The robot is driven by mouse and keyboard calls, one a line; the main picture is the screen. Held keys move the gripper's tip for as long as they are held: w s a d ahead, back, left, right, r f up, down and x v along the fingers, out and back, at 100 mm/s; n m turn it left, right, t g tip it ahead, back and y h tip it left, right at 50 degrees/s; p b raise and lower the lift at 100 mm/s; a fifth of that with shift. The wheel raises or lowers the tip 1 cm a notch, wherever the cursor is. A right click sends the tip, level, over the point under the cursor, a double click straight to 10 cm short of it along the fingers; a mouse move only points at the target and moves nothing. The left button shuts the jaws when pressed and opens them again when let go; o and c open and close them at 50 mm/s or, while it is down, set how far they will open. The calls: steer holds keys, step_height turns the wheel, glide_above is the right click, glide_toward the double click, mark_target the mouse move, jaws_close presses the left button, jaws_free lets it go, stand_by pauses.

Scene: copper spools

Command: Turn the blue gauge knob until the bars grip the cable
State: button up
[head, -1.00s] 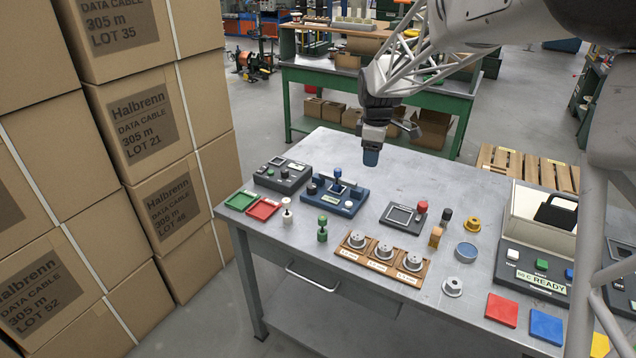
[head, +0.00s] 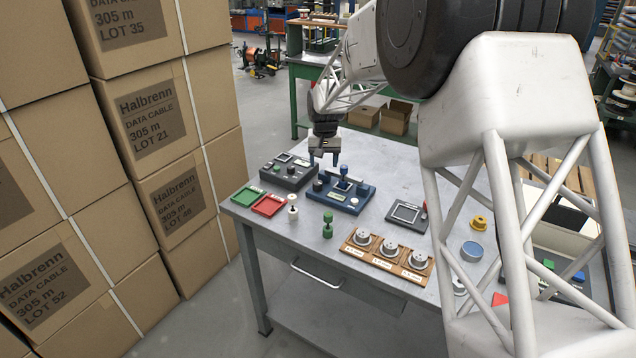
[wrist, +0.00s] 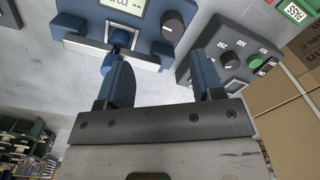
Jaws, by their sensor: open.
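The blue gauge (head: 350,202) stands on the grey bench, with a blue knob (head: 344,171) rising from its back part and a black knob (head: 318,186) at its left. In the wrist view the blue knob (wrist: 118,39) is at the top, close to the tip of the left finger; I cannot tell if they touch. The black knob (wrist: 172,26) shows to its right there. My gripper (head: 325,162) points down above the back left of the gauge. Its blue fingers (wrist: 158,68) are apart with nothing between them.
A grey box with knobs (head: 287,178) stands just left of the gauge. Red (head: 269,206) and green trays, a white peg (head: 292,208) and a green peg (head: 327,224) stand in front. A wooden rack (head: 385,266) of metal spools lies front right.

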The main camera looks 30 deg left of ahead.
mark_target(318, 182)
steer(key=shift+s+a+f+m, duration=0.1)
steer(key=shift+a+f+m, duration=0.45)
steer(key=shift+a+m, duration=0.3)
steer(key=shift+a+f, duration=0.1)
steer(key=shift+f, duration=3.8)
steer(key=shift+c, duration=0.2)
steer(key=c, duration=0.9)
steer(key=shift+m, duration=0.65)
steer(key=o, duration=0.9)
steer(key=shift+o, duration=0.2)
steer(key=shift+r, duration=0.1)
